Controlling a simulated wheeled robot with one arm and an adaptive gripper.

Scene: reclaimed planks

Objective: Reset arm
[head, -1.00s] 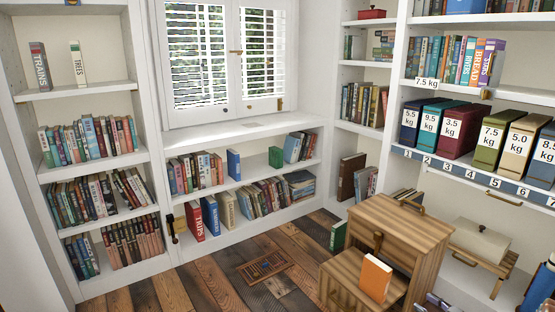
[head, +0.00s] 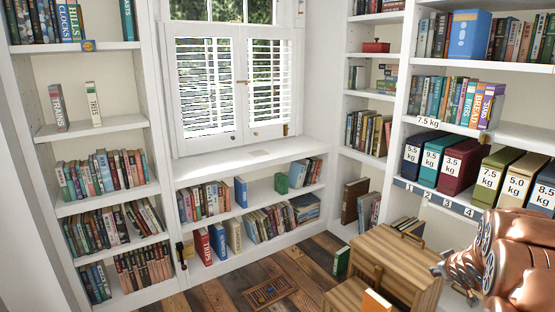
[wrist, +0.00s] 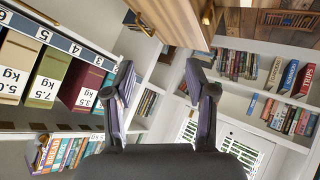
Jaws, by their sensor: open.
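My gripper (wrist: 160,82) is open in the wrist view, its two fingers spread well apart with nothing between them. Its fingertips point toward the wooden cabinet and the white shelves, and that view is turned upside down.
A wooden cabinet (head: 395,265) stands at the lower right, with an orange book (head: 376,301) on its lower part. Labelled weight boxes (head: 463,166) line the right shelf. White bookshelves surround a shuttered window (head: 228,92). The plank floor (head: 215,298) is partly open, with a floor vent (head: 268,291).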

